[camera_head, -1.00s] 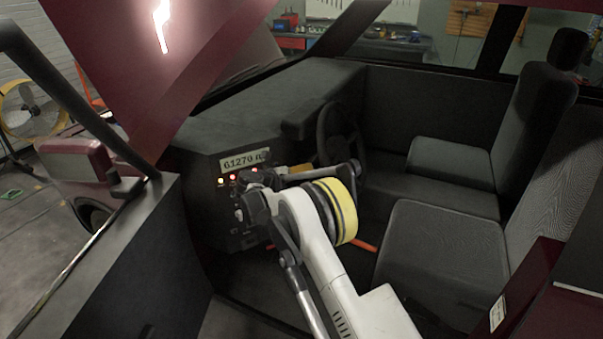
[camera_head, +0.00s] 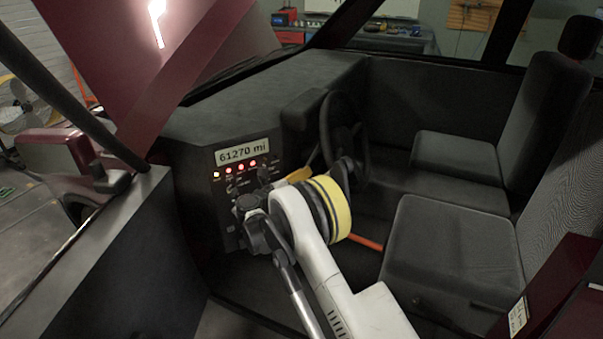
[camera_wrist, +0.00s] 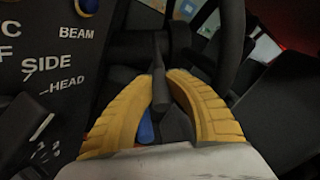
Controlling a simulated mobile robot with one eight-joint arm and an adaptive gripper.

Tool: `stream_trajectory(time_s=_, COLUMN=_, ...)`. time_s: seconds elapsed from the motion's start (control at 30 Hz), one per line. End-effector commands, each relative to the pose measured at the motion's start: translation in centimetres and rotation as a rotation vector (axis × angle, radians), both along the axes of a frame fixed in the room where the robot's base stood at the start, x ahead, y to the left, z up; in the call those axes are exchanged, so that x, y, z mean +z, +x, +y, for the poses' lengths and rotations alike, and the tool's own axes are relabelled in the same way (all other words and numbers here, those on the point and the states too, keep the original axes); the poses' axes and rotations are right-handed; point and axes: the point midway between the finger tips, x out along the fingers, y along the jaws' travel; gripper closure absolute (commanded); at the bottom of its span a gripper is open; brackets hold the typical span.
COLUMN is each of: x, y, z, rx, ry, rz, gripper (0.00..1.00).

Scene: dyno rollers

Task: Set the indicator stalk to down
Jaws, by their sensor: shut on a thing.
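The indicator stalk (camera_wrist: 158,80) is a dark rod in the wrist view, between the two yellow fingers of my gripper (camera_wrist: 161,76). The fingers are closed in on it near their tips. In the head view my gripper (camera_head: 300,175) is in front of the dashboard, just left of the steering wheel (camera_head: 327,140). My arm hides much of the fingers there, and I cannot make out the stalk clearly. The wheel's dark rim also shows in the wrist view (camera_wrist: 232,45). I cannot tell the stalk's exact setting.
The dashboard panel (camera_head: 210,205) has a "61270 mi" display (camera_head: 243,151) and several lit lamps below it. In the wrist view a labelled switch panel (camera_wrist: 50,70) lies close on the left. Grey seats (camera_head: 450,245) stand to the right. The door (camera_head: 110,250) is at left.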

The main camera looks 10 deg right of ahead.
Motion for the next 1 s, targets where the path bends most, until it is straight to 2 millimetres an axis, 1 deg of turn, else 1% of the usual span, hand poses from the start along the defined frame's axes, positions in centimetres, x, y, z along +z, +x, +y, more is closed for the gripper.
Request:
stream_trajectory(time_s=0.03, x=-0.4, y=0.0, z=-0.1, rx=-0.003, ry=0.000, rz=-0.005, gripper=1.00)
stream_trajectory(time_s=0.3, x=-0.4, y=-0.1, z=-0.2, rx=-0.006, ry=0.002, rz=-0.006, gripper=1.00)
stream_trajectory(time_s=0.33, x=-0.4, y=-0.1, z=-0.2, rx=-0.006, ry=0.002, rz=-0.006, gripper=0.79)
stream_trajectory(time_s=0.4, x=-0.4, y=-0.1, z=-0.2, rx=-0.007, ry=0.001, rz=-0.005, gripper=0.59)
stream_trajectory(time_s=0.67, x=-0.3, y=-0.1, z=-0.1, rx=-0.004, ry=-0.001, rz=-0.006, gripper=0.59)
stream_trajectory(time_s=0.77, x=-0.2, y=-0.3, z=0.2, rx=-0.003, ry=-0.001, rz=-0.006, gripper=0.59)
stream_trajectory(time_s=0.87, x=-0.2, y=-1.1, z=1.2, rx=-0.002, ry=-0.002, rz=-0.007, gripper=0.59)
stream_trajectory(time_s=1.0, x=-0.1, y=-3.0, z=3.6, rx=0.000, ry=-0.001, rz=-0.006, gripper=0.59)
